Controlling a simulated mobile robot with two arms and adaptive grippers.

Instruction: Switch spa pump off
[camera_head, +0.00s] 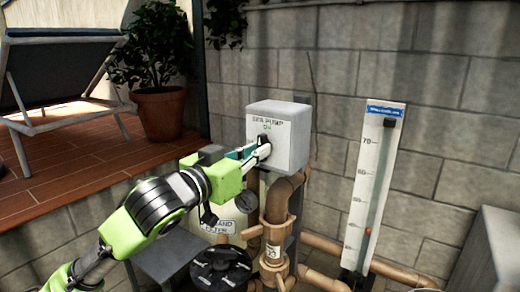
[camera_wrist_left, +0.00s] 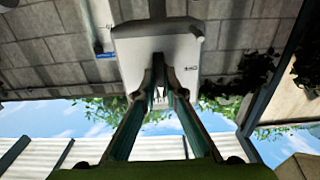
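The spa pump switch box (camera_head: 292,125) is a grey box with a white front plate, labelled "SPA PUMP" with "ON" beneath. A dark knob (camera_head: 264,142) is on its front. My left gripper (camera_head: 258,152) reaches the knob from the left. In the left wrist view the box (camera_wrist_left: 190,45) appears inverted, and the two long fingers of my left gripper (camera_wrist_left: 159,78) converge at the dark knob (camera_wrist_left: 158,59), closed in around it. The fingertips partly hide the knob, so its exact angle is hard to tell. My right gripper is not in view.
Brown pipes (camera_head: 277,205) rise below the box. A tall white gauge (camera_head: 375,180) stands right. A potted plant (camera_head: 160,112) and lounger (camera_head: 60,110) are on the wooden deck at left.

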